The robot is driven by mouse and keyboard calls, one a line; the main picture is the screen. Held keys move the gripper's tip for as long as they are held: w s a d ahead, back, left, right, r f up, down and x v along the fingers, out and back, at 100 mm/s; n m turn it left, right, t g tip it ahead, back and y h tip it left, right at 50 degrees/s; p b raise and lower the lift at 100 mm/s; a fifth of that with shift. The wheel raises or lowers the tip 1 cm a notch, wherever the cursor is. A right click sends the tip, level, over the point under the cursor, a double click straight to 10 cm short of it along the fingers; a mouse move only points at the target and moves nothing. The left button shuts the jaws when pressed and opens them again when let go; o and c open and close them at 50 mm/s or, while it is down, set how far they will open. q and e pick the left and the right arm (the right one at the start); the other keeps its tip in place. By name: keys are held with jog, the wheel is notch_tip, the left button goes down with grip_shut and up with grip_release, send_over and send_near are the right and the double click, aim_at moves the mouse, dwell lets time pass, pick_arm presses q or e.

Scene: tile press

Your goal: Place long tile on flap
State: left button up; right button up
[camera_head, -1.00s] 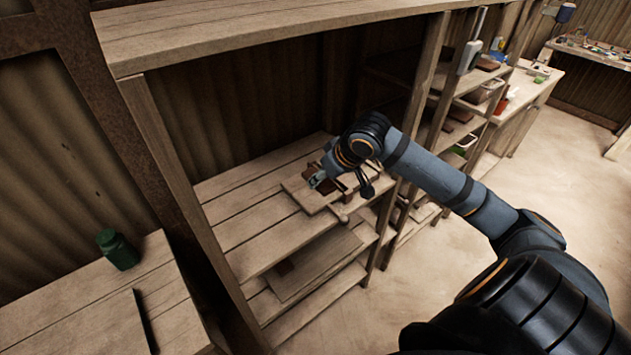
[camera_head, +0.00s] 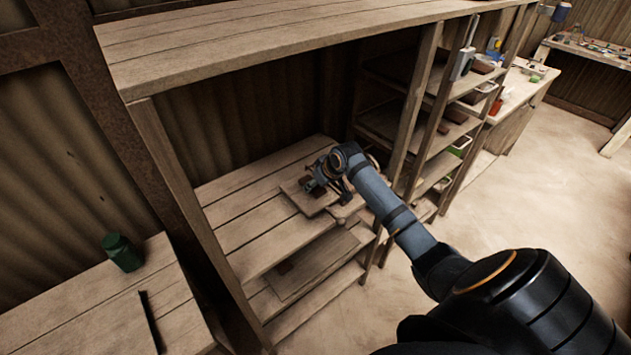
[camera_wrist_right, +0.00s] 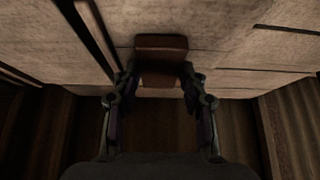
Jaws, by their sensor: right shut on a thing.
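My right gripper (camera_head: 318,181) is low over a light wooden board (camera_head: 297,194) on the shelf. In the right wrist view my right gripper (camera_wrist_right: 159,79) has its two fingers on either side of a reddish-brown tile (camera_wrist_right: 161,46) and is shut on it. In the head view the arm and fingers hide most of the tile, and I cannot tell whether it touches the board. I cannot clearly make out which part is the flap. My left gripper is not in view.
The wooden shelf (camera_head: 235,232) is clear left of the board. A shelf post (camera_head: 408,125) stands right of my arm, and the top shelf (camera_head: 290,45) overhangs. A green jar (camera_head: 122,253) stands on the left table. Open floor lies at right.

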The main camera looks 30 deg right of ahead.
jog(key=shift+f, duration=0.2)
jog(key=o, duration=1.2)
jog(key=shift+o, duration=0.2)
jog(key=shift+r, duration=0.15)
jog(key=shift+s+d+r, duration=0.15)
jog(key=shift+s+r, duration=0.05)
jog(key=shift+r, duration=0.15)
jog(key=v, duration=1.1)
jog(key=shift+b, duration=0.45)
jog(key=shift+r, duration=0.15)
